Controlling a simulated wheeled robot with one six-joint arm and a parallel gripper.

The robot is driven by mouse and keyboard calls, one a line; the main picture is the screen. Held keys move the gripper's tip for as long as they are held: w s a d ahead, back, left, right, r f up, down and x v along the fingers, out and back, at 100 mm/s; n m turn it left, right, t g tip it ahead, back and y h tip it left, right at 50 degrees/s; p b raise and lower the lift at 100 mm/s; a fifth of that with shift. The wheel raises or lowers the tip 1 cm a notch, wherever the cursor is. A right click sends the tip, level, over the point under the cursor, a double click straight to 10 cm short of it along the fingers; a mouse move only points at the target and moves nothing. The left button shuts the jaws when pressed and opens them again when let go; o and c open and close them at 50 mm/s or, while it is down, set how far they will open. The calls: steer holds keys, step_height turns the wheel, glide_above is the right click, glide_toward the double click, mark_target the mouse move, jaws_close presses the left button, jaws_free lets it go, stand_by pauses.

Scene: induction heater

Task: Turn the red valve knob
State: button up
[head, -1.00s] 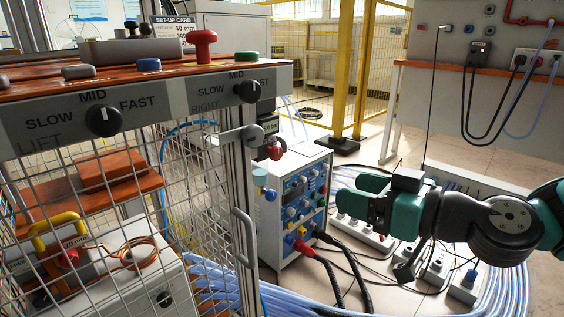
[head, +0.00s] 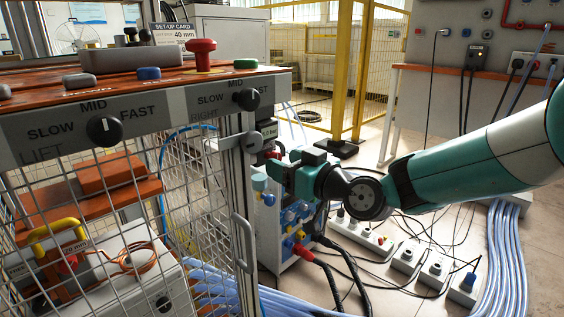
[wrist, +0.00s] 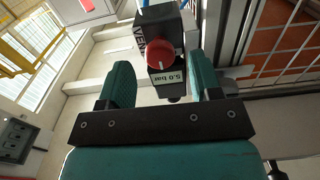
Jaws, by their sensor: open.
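The red valve knob (wrist: 166,55) sits on a black block with a "VENT" marking and a "5.0 bar" label (wrist: 167,77) in the wrist view. In the head view a bit of the red knob (head: 273,154) shows below the gauge, beside the cage post; my gripper hides part of it. My gripper (wrist: 160,74) is open, with one teal finger on each side of the knob's line. The knob appears just beyond the fingertips, with gaps on both sides; contact is not visible. In the head view my gripper (head: 285,168) is at the valve.
The wire-mesh cage (head: 205,215) and its metal post stand left of my gripper. A white unit (head: 268,245) with blue knobs and black cables stands below it. Power strips (head: 405,255) and blue hoses lie on the floor. A red mushroom button (head: 201,52) tops the orange shelf.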

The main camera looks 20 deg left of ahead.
steer(key=shift+x, duration=0.85)
steer(key=shift+c, duration=0.4)
steer(key=c, duration=0.8)
steer(key=shift+c, duration=0.2)
steer(key=shift+m, duration=0.3)
steer(key=shift+m+p, duration=6.6)
steer(key=shift+m, duration=2)
steer(key=shift+f, duration=0.1)
